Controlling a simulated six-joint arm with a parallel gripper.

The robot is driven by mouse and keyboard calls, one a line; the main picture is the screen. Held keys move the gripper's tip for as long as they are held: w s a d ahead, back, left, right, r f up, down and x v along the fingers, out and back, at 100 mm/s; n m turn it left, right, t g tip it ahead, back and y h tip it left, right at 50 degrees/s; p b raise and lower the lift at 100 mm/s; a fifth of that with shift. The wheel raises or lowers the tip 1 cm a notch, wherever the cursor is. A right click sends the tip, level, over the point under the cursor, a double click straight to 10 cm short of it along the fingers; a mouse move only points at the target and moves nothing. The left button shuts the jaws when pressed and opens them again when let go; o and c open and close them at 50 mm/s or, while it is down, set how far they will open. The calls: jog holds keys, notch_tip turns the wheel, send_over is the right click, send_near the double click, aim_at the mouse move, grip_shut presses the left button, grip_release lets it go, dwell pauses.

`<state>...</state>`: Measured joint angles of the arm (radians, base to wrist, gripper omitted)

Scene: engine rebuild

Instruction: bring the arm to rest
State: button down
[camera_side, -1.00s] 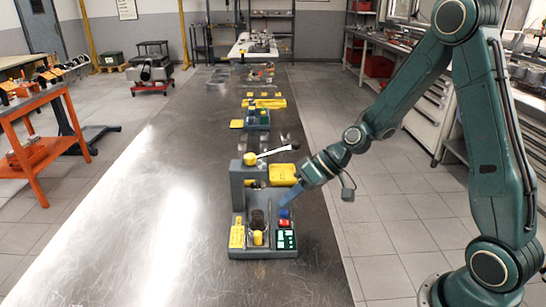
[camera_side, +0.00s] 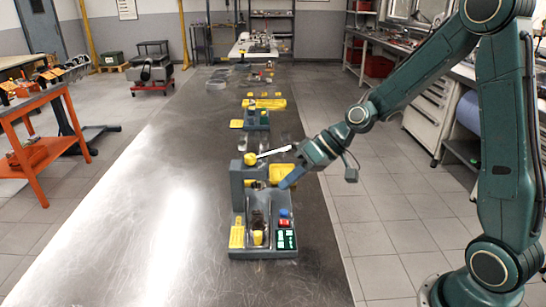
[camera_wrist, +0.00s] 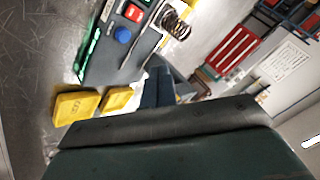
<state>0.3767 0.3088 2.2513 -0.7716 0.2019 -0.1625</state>
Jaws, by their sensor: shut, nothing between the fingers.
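My gripper (camera_side: 288,183) has blue fingers and is held in the air above the right side of a grey fixture (camera_side: 262,253), in front of a yellow block on it. Its fingers are together and hold nothing. In the wrist view the gripper (camera_wrist: 160,82) shows as blue fingers past a dark housing. The fixture's panel has a blue button (camera_side: 284,213) and a red button (camera_side: 284,223); the blue button also shows in the wrist view (camera_wrist: 123,35). A yellow knob (camera_side: 251,159) with a pale lever (camera_side: 275,152) tops the fixture's column.
The long metal table (camera_side: 150,220) is bare to the left of the fixture. More yellow-and-grey fixtures (camera_side: 257,119) stand farther back along it. An orange cart (camera_side: 35,150) stands at the left. A workbench with drawers (camera_side: 430,110) stands at the right behind my arm.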

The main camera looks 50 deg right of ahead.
dwell(0.5)
jog(key=s+d+r+h, duration=0.1)
jog(key=s+r+h, duration=0.1)
jog(key=s, duration=0.5)
jog(key=s+d+r+h, duration=0.1)
jog(key=s+r+h, duration=0.1)
jog(key=s+r, duration=0.3)
jog(key=s+d+r+m+h, duration=0.1)
jog(key=s+r+h, duration=0.2)
jog(key=s, duration=0.8)
jog(key=shift+r, duration=0.7)
jog(key=c, duration=2.1)
grip_release()
